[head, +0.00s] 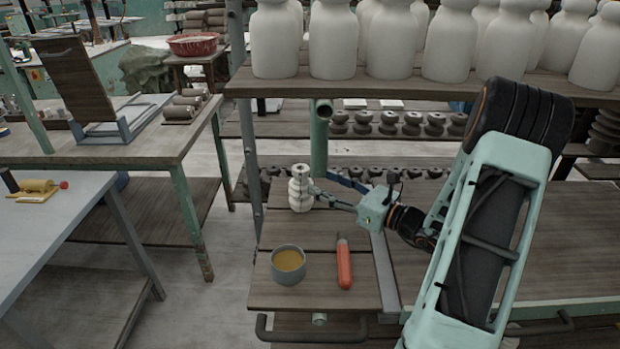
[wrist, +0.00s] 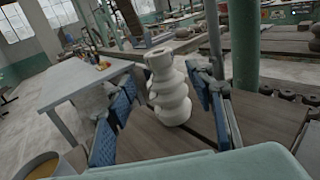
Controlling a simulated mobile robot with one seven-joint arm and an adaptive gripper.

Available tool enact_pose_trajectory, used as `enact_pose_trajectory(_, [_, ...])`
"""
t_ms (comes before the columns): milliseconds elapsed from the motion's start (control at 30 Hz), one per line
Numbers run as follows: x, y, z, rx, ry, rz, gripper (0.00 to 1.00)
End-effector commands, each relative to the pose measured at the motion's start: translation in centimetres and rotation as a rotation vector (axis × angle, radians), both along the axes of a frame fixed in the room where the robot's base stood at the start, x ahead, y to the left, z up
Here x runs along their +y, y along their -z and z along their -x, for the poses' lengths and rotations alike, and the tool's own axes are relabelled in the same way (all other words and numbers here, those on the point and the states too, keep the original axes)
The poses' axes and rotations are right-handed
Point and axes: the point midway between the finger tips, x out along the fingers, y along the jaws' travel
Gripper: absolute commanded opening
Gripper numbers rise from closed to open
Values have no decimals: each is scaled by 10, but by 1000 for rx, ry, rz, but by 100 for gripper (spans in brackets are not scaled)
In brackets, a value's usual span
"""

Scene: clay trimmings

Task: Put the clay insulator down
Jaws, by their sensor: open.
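The clay insulator (head: 300,189) is pale, with stacked rounded ribs. It stands upright on the wooden shelf at the left end of the rack in the head view. In the wrist view the insulator (wrist: 168,88) stands between my two blue-padded fingers, with its base on the boards. My gripper (head: 318,193) reaches in from the right at the insulator's height. In the wrist view my gripper (wrist: 162,100) is open, with a gap visible on the left of the insulator; the right finger is close to it, and I cannot tell whether it touches.
On the same shelf, nearer the front, are a grey cup of yellowish liquid (head: 288,264) and an orange-red tool (head: 344,264). A green post (head: 319,140) rises behind the insulator. Large white jars (head: 333,40) fill the upper shelf. Dark insulators (head: 388,122) line a shelf behind.

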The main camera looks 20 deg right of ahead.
Motion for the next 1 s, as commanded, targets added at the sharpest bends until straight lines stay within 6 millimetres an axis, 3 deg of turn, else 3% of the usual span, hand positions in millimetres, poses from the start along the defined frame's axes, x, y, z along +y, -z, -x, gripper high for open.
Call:
enact_pose_trajectory(233, [-15, 0, 26, 0, 0, -1, 49])
enact_pose_trajectory(767, [-16, 0, 29, 0, 0, 0, 49])
enact_pose_trajectory(867, [-13, 1, 28, -3, -10, 22, 49])
enact_pose_trajectory(1000, [9, 5, 24, -30, -76, 171, 49])
